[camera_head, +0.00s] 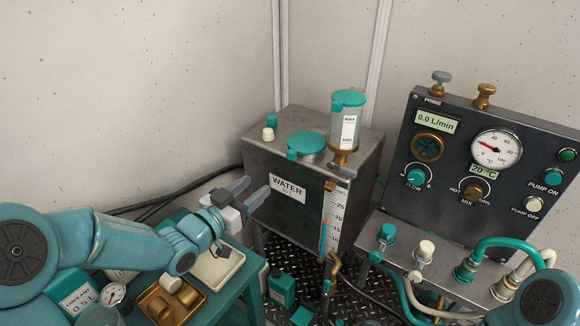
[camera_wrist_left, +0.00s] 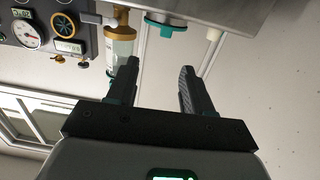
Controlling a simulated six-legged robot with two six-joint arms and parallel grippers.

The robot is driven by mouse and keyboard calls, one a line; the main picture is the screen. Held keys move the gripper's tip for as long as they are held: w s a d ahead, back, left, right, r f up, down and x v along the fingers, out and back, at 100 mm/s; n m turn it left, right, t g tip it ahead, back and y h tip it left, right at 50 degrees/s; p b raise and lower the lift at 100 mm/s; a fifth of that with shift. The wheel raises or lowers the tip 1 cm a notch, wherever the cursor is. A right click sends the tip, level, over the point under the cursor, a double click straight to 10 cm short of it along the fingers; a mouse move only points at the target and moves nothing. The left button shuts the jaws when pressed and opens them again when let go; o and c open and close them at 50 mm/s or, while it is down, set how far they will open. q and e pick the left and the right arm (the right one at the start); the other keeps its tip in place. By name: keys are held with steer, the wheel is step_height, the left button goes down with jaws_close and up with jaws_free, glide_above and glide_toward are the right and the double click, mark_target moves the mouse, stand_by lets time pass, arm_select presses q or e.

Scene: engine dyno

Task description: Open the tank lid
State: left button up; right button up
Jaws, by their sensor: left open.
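The water tank (camera_head: 278,167) is a grey metal box labelled WATER. Its round teal lid (camera_head: 307,142) lies flat and closed on the top, with a small tab at the front left. In the left wrist view, which looks upside down, the teal lid (camera_wrist_left: 165,28) shows at the tank's edge (camera_wrist_left: 225,14), beyond the fingers. My left gripper (camera_head: 258,184) is open and empty, in front of the tank's left side, lower than the lid and apart from it. It also shows in the left wrist view (camera_wrist_left: 159,67). My right gripper is not in view.
A clear cylinder (camera_head: 346,125) with a teal cap stands right of the lid. Small teal (camera_head: 272,121) and white (camera_head: 268,134) caps sit to its left. A control panel (camera_head: 470,205) and hoses (camera_head: 500,246) are at right. A teal bench (camera_head: 240,278) holds a brass tray (camera_head: 152,305).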

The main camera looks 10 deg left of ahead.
arm_select(q)
steer(key=b, duration=0.3)
glide_toward(289, 156)
steer(key=shift+t, duration=0.3)
steer(key=x, duration=0.9)
steer(key=shift+w+d+f, duration=0.2)
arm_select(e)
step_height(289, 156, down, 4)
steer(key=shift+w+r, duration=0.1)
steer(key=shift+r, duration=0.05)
arm_select(q)
jaws_close()
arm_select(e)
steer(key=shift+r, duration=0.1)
